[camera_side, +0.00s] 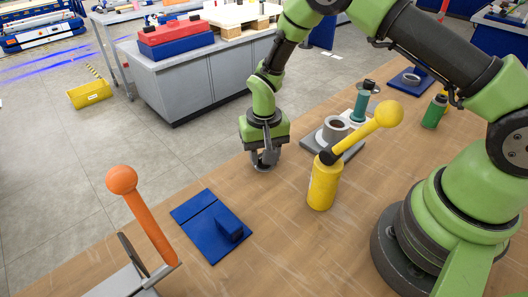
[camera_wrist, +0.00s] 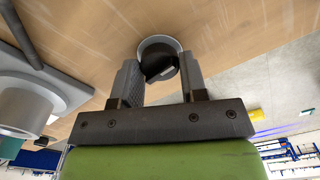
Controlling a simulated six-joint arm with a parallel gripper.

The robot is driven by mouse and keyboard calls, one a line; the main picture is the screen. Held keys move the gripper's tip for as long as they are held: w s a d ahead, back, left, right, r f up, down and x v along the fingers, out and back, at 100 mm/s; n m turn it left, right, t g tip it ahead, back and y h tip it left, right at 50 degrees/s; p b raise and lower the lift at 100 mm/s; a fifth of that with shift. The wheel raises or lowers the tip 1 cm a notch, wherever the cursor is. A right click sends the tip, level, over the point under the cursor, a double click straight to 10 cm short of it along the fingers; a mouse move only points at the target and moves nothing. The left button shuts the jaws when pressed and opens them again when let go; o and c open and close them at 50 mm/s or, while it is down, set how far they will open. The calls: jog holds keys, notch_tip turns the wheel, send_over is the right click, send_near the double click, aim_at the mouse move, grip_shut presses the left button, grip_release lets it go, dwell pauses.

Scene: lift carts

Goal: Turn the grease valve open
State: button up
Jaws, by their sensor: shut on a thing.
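The fingers are shut on the black part. In the side view the fingers and wrist largely hide the valve, and I cannot tell how far it is turned.
Right of my gripper stand a grey base (camera_side: 352,153) with a grey cup and a yellow cylinder (camera_side: 322,184) with a ball-topped lever. A blue plate (camera_side: 204,218) and orange-handled lever (camera_side: 148,222) are in front. Bare wood lies between.

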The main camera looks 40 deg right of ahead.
jog(key=shift+m, duration=0.7)
jog(key=o, duration=0.9)
notch_tip(320, 180, up, 10)
jog(key=shift+r, duration=0.1)
